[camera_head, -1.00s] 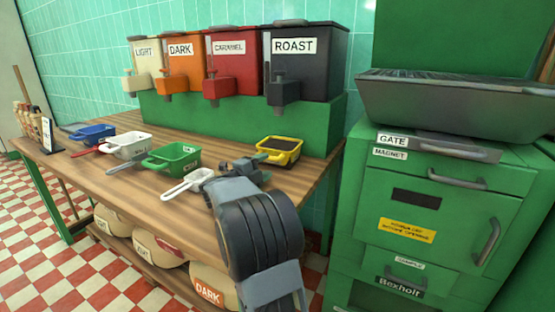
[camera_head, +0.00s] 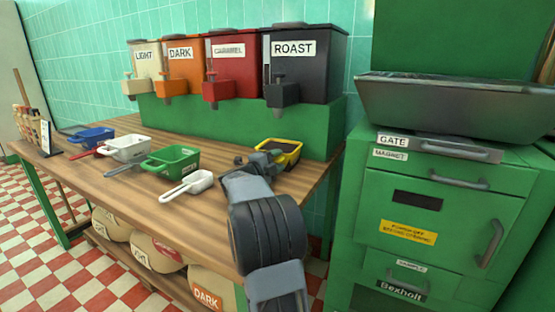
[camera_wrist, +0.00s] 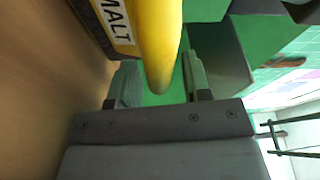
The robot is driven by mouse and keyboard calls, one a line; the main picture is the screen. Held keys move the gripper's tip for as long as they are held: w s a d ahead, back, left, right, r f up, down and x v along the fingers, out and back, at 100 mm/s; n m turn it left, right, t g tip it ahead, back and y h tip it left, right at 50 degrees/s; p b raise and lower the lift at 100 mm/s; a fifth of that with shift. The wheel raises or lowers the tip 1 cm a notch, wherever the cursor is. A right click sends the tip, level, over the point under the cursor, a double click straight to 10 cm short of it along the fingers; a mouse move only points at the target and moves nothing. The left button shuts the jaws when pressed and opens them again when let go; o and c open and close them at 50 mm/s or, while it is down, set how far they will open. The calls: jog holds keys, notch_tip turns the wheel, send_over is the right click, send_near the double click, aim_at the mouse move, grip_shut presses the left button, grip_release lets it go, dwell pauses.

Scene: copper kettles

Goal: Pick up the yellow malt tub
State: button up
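The yellow malt tub (camera_head: 292,144) stands at the right end of the wooden bench, dark inside, with a yellow rim. In the wrist view its yellow handle (camera_wrist: 160,55) fills the top middle, beside a white MALT label. My gripper (camera_wrist: 162,80) is open, with one finger on each side of the handle's end and visible gaps beside it. In the head view my gripper (camera_head: 262,160) is at the tub's near left side and hides part of it.
A green tub (camera_head: 172,161), a small white scoop (camera_head: 190,185), a white tub (camera_head: 126,148) and a blue tub (camera_head: 93,138) stand to the left. The green dispenser stand (camera_head: 225,125) rises behind. A green machine (camera_head: 440,215) stands at the right.

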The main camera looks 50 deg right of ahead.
grip_shut()
jog(key=shift+s+f, duration=0.1)
jog(key=shift+f, duration=0.05)
dwell(0.9)
